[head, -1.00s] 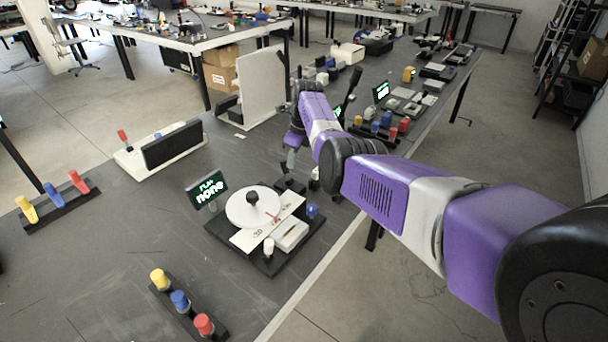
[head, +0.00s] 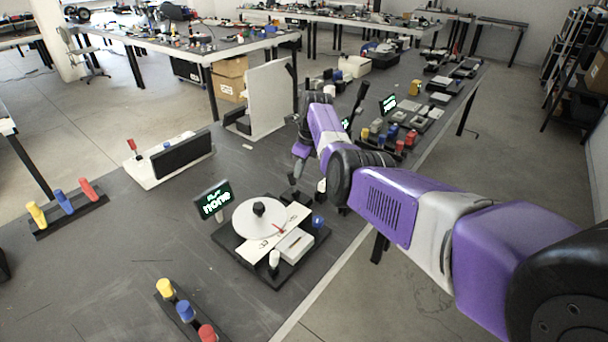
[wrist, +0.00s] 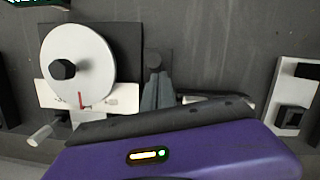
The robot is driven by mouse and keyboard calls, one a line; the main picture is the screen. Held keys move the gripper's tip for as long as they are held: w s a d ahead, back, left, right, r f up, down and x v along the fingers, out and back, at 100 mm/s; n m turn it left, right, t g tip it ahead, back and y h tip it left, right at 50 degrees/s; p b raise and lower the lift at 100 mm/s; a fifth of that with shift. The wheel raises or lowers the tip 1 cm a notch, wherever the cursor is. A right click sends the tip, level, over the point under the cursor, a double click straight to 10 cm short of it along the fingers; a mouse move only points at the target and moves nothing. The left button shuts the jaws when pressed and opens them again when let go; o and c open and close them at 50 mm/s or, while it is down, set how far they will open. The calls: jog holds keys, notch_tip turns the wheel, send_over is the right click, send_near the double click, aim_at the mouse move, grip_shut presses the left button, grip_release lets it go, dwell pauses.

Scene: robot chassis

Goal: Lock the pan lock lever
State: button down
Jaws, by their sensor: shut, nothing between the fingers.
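The unit with a white round disc (head: 259,216) and a black knob (head: 258,208) stands on the dark table. In the wrist view the disc (wrist: 84,46) is at upper left, with a red pointer (wrist: 82,100) below its knob. A white cylindrical handle (head: 274,260) stands at the unit's front corner; it shows tilted in the wrist view (wrist: 41,135). I cannot tell for sure whether it is the pan lock lever. My gripper (head: 293,180) is shut and empty, beyond the unit in the head view; its grey fingers (wrist: 157,92) show right of the disc.
A small screen (head: 213,200) reading "none" stands left of the disc, and a blue knob (head: 318,221) sits at the unit's right. Coloured knobs (head: 185,311) stand in front. A white upright panel (head: 268,92) is behind. Bare table lies left of the unit.

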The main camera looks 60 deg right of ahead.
jog(key=d+v, duration=0.1)
jog(key=v, duration=1)
jog(key=shift+f, duration=0.1)
